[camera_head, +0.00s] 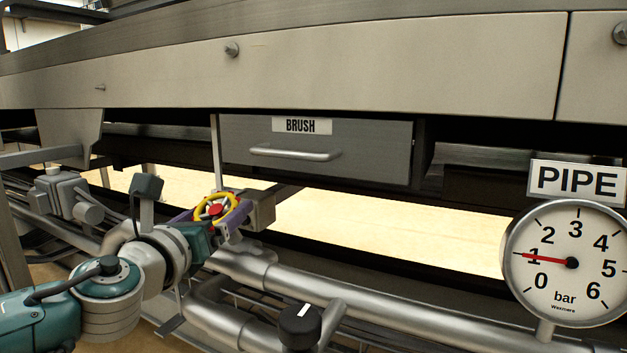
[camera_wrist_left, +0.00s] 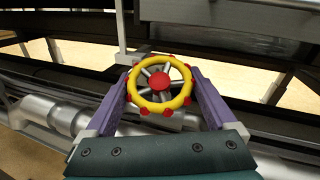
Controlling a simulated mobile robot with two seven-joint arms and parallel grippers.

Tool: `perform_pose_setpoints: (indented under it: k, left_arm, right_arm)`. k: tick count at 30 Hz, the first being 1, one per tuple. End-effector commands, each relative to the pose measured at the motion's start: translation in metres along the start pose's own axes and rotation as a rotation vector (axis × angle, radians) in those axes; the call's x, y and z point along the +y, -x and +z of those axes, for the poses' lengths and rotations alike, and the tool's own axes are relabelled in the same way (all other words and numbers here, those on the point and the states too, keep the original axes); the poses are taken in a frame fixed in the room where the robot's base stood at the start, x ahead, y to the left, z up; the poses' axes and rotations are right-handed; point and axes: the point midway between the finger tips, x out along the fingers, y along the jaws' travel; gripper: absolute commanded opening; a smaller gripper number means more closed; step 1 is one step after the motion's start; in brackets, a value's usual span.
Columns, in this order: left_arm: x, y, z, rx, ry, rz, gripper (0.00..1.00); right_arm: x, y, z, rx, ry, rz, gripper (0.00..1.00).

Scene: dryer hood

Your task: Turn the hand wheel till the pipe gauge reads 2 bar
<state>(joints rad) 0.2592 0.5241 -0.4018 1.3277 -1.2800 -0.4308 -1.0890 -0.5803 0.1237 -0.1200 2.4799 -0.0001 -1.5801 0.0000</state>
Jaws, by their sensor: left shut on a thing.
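The hand wheel (camera_head: 216,210) has a yellow rim, red knobs and a red hub, and sits on the pipework left of centre in the head view. In the left wrist view the wheel (camera_wrist_left: 160,84) lies between the two purple fingers of my left gripper (camera_wrist_left: 161,92). The left gripper (camera_head: 213,213) is shut on the wheel's rim, one finger on each side. The pipe gauge (camera_head: 565,263), under a PIPE sign (camera_head: 577,181), has a red needle pointing at about 1 bar. My right gripper is not in view.
A grey drawer (camera_head: 345,165) labelled BRUSH is above and right of the wheel. A black knob (camera_head: 300,327) with a white mark stands on the lower pipes. Thick silver pipes (camera_head: 370,318) run towards the gauge. A large metal hood (camera_head: 330,75) spans the top.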

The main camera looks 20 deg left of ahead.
Motion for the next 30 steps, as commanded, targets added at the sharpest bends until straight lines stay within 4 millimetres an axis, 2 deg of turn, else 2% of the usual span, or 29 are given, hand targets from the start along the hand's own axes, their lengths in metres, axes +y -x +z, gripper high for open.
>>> perform_pose_setpoints:
  k: [1,9,18,30]
  left_arm:
    - [-0.003,0.000,0.006,0.000,0.025,0.036,0.34]
    - [-0.002,-0.001,0.003,-0.003,0.122,0.218,0.35]
    - [-0.001,-0.001,0.002,-0.004,0.186,0.339,0.35]
    - [0.000,-0.001,0.001,-0.005,0.205,0.375,0.35]
  right_arm:
    - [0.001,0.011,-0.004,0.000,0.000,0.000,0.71]
    - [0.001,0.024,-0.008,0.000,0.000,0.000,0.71]
    - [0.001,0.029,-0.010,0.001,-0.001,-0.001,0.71]
    - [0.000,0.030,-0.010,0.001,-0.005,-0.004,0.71]
